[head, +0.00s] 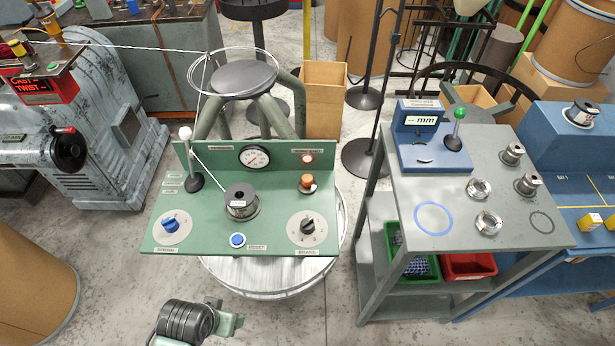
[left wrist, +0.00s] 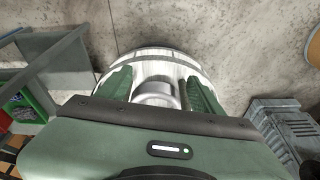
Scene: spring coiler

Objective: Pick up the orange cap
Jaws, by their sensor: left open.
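The orange cap (head: 307,180) sits on a light collar at the right side of the sloped green control panel (head: 270,222), in the head view. It stands above the dial with a black knob and below a small red lamp. My left gripper shows in the left wrist view (left wrist: 157,80), with two dark green fingers open and apart. A silvery rounded shape lies between them; I cannot tell what it is. A dark ribbed part at the bottom of the head view looks like my left arm, short of the panel. The cap is not visible in the wrist view. My right gripper is not in view.
On the panel stand a black spool (head: 240,201), a white-tipped lever (head: 186,134), a blue knob (head: 170,224) and a gauge (head: 254,158). A wire runs down to the spool. A grey table (head: 400,275) with a blue measuring device (head: 431,163) stands to the right.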

